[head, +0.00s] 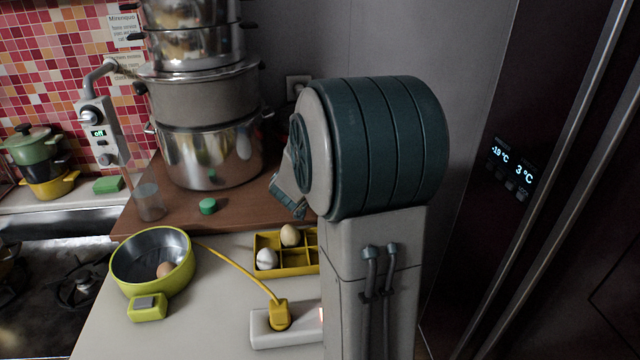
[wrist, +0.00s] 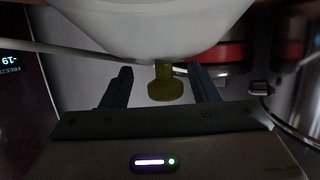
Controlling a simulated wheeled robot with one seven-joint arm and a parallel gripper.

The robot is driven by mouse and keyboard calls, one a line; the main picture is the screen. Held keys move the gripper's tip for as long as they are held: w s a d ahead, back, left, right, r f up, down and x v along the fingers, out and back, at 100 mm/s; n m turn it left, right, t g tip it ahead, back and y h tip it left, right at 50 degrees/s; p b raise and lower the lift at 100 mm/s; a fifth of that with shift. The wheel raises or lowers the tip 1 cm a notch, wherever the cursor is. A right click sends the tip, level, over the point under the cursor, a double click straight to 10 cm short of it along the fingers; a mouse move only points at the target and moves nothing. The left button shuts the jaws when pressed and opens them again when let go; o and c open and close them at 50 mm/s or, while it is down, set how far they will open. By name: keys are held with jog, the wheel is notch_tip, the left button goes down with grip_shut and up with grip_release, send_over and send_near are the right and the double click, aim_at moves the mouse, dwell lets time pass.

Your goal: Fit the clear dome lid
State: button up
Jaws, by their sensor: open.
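In the wrist view a pale, whitish dome (wrist: 150,25) with a yellow-green knob (wrist: 165,90) fills the top; it appears to be the dome lid. My gripper (wrist: 159,72) is open, with one finger on each side of the knob. I cannot tell whether either finger touches it. The lid does not show in the head view, where my arm covers the area behind it. The yellow-green cooker pan (head: 182,272) stands open on the counter with a brown egg (head: 165,269) in it.
A yellow egg tray (head: 283,272) holds two eggs beside a white power strip (head: 262,336) with a yellow plug (head: 279,313). A clear cup (head: 149,203), a green round piece (head: 207,206) and tall stacked pots (head: 208,155) stand behind. The fridge (head: 540,190) is right.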

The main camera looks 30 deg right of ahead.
jog(key=shift+w+a, duration=0.1)
jog(key=shift+a, duration=0.2)
grip_shut()
jog(key=shift+r, duration=0.15)
jog(key=r, duration=0.4)
jog(key=shift+s+d+r, duration=0.15)
jog(key=shift+s+r, duration=0.05)
jog(key=shift+s, duration=0.05)
jog(key=s+d+r, duration=0.3)
jog(key=s+r, duration=0.3)
jog(key=s, duration=0.4)
jog(key=shift+s+r+p, duration=0.2)
jog(key=shift+s+p, duration=0.15)
jog(key=shift+d, duration=0.1)
jog(key=c, duration=0.8)
grip_release()
jog(key=shift+c, duration=1.3)
